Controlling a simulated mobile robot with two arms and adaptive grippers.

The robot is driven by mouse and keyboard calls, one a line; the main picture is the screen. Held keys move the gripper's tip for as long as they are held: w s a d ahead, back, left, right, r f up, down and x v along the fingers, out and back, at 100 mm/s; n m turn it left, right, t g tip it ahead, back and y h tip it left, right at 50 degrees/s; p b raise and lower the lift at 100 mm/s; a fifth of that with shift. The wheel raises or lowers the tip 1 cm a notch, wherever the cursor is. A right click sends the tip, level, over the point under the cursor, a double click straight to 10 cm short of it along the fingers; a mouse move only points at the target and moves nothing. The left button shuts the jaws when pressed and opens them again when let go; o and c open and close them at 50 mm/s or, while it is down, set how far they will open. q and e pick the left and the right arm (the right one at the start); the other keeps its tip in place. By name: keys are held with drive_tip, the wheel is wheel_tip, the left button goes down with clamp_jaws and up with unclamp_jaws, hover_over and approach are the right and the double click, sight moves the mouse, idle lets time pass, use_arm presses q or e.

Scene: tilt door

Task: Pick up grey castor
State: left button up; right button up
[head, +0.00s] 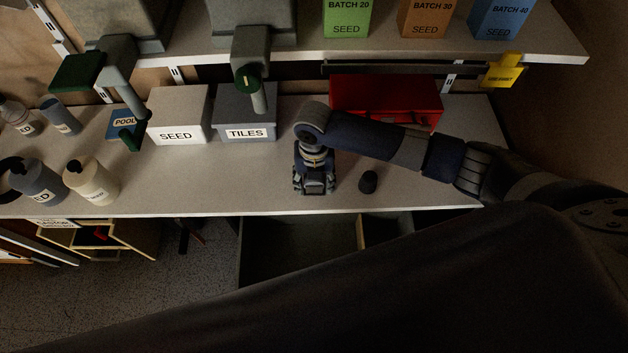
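A small dark rounded object (368,181), which looks like the grey castor, stands on the worktop (250,185) near its front edge. My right gripper (314,186) points down over the worktop, just left of this object and apart from it. I see the gripper from above; its fingertips are hidden or too dark to tell whether they are open or what is between them. My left gripper is not in view.
A red box (386,97) stands behind my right arm. White SEED (179,115) and grey TILES (245,112) bins stand left of the gripper under dispensers. Bottles (91,181) stand at the left. A large dark surface covers the bottom right.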

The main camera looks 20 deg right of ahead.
drive_tip(key=c, duration=0.5)
drive_tip(key=shift+r, duration=0.15)
